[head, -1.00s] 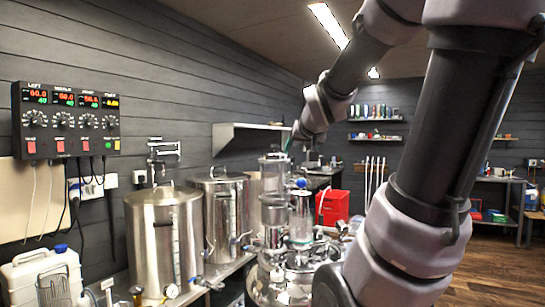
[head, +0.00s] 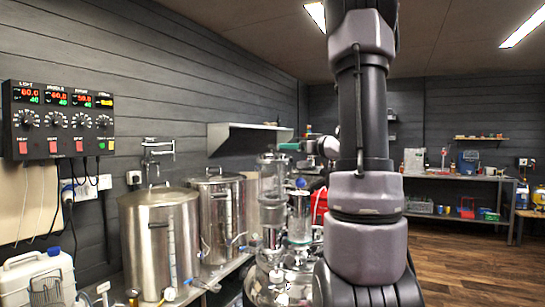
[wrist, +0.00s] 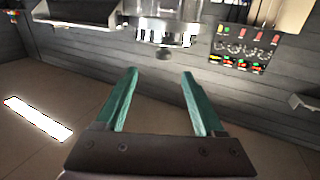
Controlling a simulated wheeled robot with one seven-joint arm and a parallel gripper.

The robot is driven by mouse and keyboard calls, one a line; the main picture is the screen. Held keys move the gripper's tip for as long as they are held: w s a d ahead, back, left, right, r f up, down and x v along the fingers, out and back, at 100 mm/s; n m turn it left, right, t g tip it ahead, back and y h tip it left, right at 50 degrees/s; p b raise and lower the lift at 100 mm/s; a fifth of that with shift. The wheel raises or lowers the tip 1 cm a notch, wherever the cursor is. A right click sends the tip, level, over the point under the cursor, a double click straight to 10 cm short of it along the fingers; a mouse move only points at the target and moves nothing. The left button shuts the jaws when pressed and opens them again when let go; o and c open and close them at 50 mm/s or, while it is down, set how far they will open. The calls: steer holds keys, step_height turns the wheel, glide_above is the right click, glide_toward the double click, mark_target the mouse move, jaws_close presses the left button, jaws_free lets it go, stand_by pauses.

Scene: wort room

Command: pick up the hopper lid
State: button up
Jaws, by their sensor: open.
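My gripper (head: 288,146) is partly seen in the head view, far out beyond my upright arm, with a teal finger pointing left. In the wrist view its two teal fingers (wrist: 161,73) are apart with nothing between them. No piece is plainly recognisable as the hopper lid. A tall clear vessel with a metal-looking top (head: 272,158) stands below and left of my gripper in the head view. The wrist view is upside down and shows a shiny vessel (wrist: 160,32) with a dark knob (wrist: 165,53), beyond the fingertips; I cannot tell whether that is the lid.
Two steel kettles (head: 162,240) (head: 216,215) stand on the left bench. A control panel (head: 58,120) and a wall shelf (head: 245,130) are on the dark wall. A red crate (head: 319,205) is partly hidden by my arm. Open wooden floor (head: 465,265) lies at right.

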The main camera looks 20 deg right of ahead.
mark_target(275, 146)
steer(key=x, duration=0.7)
steer(key=shift+w+a+f, duration=0.15)
steer(key=shift+w+a, duration=0.2)
jaws_close()
